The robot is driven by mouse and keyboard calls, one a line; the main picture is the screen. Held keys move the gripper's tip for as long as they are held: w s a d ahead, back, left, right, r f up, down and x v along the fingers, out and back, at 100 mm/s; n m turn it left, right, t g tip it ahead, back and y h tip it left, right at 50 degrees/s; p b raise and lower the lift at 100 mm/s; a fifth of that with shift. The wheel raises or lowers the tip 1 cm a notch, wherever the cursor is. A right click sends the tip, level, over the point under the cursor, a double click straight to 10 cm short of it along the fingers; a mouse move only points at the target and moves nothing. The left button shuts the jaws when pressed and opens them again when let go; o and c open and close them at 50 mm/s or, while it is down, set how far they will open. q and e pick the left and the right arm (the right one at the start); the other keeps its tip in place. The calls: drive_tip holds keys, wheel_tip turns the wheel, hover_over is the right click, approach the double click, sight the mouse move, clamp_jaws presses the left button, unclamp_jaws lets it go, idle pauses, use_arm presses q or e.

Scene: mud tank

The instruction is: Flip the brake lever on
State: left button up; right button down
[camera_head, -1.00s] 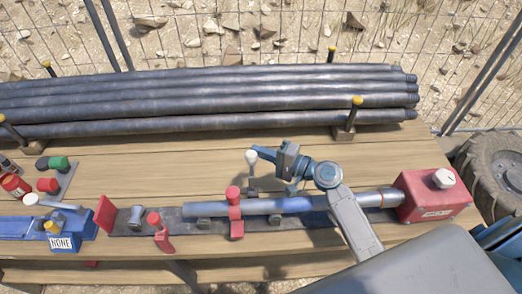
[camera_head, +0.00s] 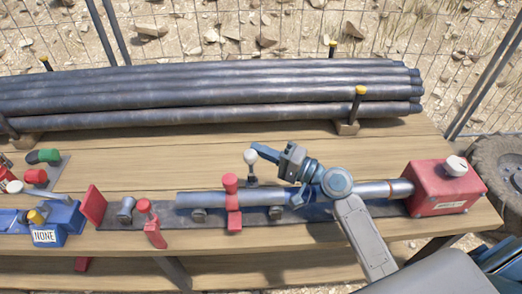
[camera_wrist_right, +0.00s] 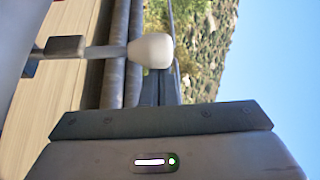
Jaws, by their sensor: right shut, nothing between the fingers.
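The brake lever (camera_head: 250,157) has a white knob on a short dark stem and stands upright behind the pipe, just right of the red clamp. My right gripper (camera_head: 263,152) is shut and empty, its tip close to the right side of the knob. I cannot tell whether they touch. In the right wrist view the white knob (camera_wrist_right: 150,51) shows large above the dark gripper body, on a grey stem coming in from the left. My left gripper is not in view.
A grey pipe (camera_head: 275,199) lies along the bench with a red clamp (camera_head: 232,205) over it and a red box (camera_head: 440,188) at its right end. Long dark pipes (camera_head: 200,97) lie behind. A blue unit (camera_head: 62,220) stands at left. Bare planks (camera_head: 130,165) lie between.

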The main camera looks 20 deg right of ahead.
sight(252, 162)
drive_tip(key=s, duration=0.1)
drive_tip(key=s+b, duration=0.1)
drive_tip(key=s+a, duration=0.1)
drive_tip(key=shift+s+f, duration=0.2)
drive_tip(key=shift+f, duration=0.2)
drive_tip(key=shift+s+a+b, duration=0.1)
drive_tip(key=shift+s+b, duration=0.2)
drive_tip(key=shift+s, duration=0.05)
drive_tip(key=shift+s+f, duration=0.1)
drive_tip(key=shift+s, duration=0.15)
drive_tip(key=shift+s+a+f, duration=0.1)
drive_tip(key=shift+s+a, duration=0.05)
drive_tip(key=shift+s, duration=0.2)
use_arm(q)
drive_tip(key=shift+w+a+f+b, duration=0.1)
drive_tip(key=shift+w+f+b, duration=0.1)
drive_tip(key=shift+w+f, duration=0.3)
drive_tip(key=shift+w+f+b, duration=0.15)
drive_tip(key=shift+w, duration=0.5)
use_arm(e)
drive_tip(key=shift+f, duration=0.2)
drive_tip(key=shift+f, duration=0.1)
